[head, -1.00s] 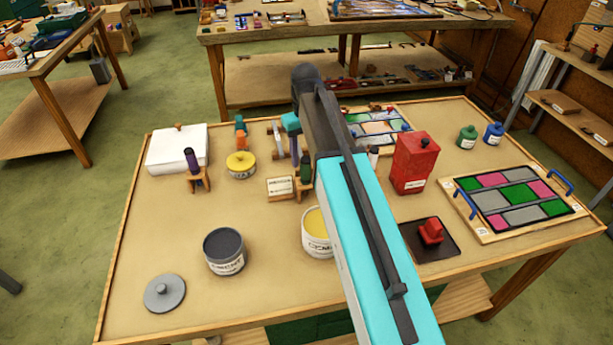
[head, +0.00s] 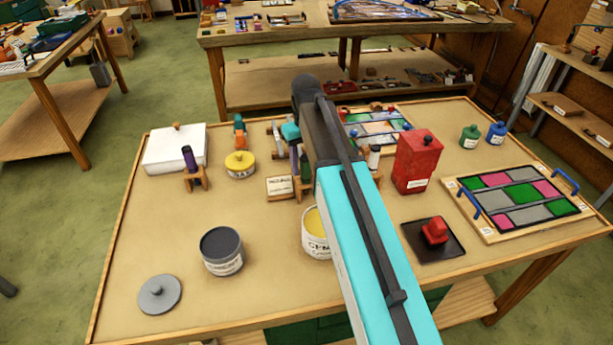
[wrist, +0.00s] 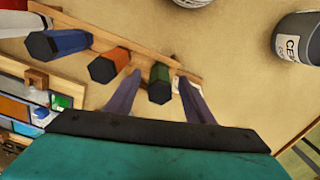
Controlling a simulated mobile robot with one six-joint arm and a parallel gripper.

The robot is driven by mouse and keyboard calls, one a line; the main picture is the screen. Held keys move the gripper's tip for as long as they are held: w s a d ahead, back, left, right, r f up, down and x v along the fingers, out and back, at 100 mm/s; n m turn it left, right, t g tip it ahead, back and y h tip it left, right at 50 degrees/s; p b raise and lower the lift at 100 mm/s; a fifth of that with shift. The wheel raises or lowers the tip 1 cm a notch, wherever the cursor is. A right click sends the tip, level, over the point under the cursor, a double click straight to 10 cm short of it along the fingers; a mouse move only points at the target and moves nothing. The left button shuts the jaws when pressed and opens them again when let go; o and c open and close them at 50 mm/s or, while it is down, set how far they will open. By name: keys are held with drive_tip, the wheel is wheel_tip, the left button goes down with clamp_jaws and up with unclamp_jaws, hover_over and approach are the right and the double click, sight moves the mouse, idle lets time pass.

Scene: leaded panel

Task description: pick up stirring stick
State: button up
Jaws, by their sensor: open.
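Several tool handles stand in a wooden rack (wrist: 135,45) in the wrist view: a blue one (wrist: 57,43), an orange one (wrist: 109,65) and a green one (wrist: 160,84). I cannot tell which is the stirring stick, as only the handle ends show clearly. My gripper (wrist: 159,78) is open, its two purple fingers on either side of the green handle, with gaps visible. In the head view, my gripper's teal body (head: 291,131) shows partly behind my arm, over the rack area, which is mostly hidden.
A red box (head: 416,162), a black tray (head: 448,247) and a glass panel (head: 520,200) are right.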

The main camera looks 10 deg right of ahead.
drive_tip(key=shift+f, duration=0.4)
drive_tip(key=shift+c, duration=0.3)
drive_tip(key=c, duration=1.1)
